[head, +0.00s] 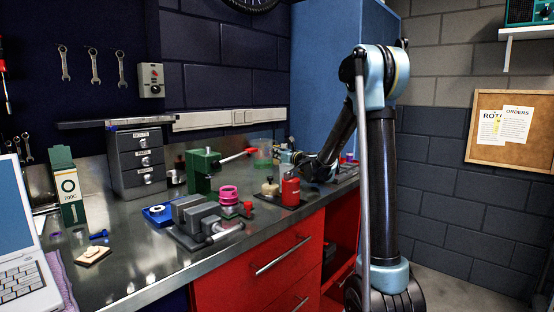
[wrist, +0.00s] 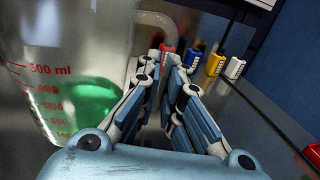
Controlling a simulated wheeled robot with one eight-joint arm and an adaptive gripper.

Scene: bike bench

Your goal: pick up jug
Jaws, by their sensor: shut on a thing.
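The jug (wrist: 65,50) is a clear measuring jug with red volume marks and green liquid in its lower part. It fills the left of the wrist view, and its clear handle (wrist: 158,20) curves down towards my fingers. My gripper (wrist: 167,68) is shut on the jug at its handle; the fingers hide the exact contact. In the head view the jug (head: 263,150) is small and faint at the back of the bench, with my gripper (head: 291,157) at its right side. I cannot tell whether its base touches the bench.

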